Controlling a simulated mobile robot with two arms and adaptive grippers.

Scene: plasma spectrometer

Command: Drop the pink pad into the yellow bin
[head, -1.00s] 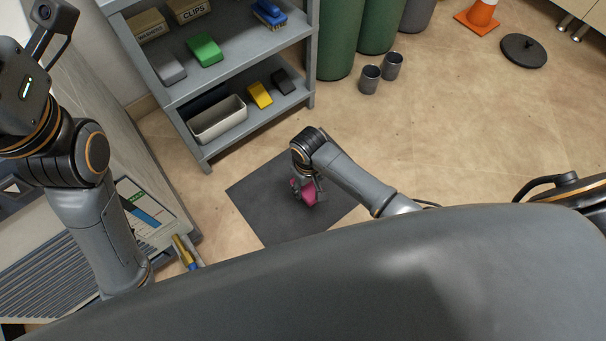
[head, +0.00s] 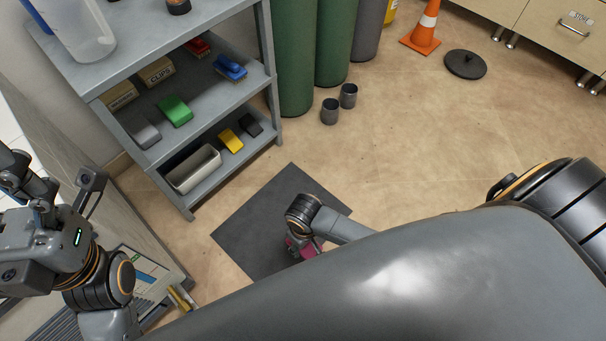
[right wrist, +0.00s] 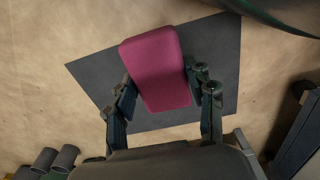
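The pink pad (right wrist: 157,68) is a rounded block between the two fingers of my right gripper (right wrist: 160,88), which are closed against its sides in the right wrist view. In the head view only a bit of the pad (head: 309,250) shows beneath my right gripper (head: 296,246), over the dark mat (head: 246,226). A yellow container (head: 391,11), possibly the yellow bin, is cut off by the top edge of the head view; its opening is not seen. My left gripper (head: 22,178) is at the left edge, away from the pad, its fingers unclear.
A grey shelf (head: 150,162) with blocks and a white tray (head: 194,170) stands at left. Green cylinders (head: 295,70), two grey cups (head: 330,112), an orange cone (head: 424,32) and a black disc (head: 466,65) lie beyond. The floor at centre right is clear.

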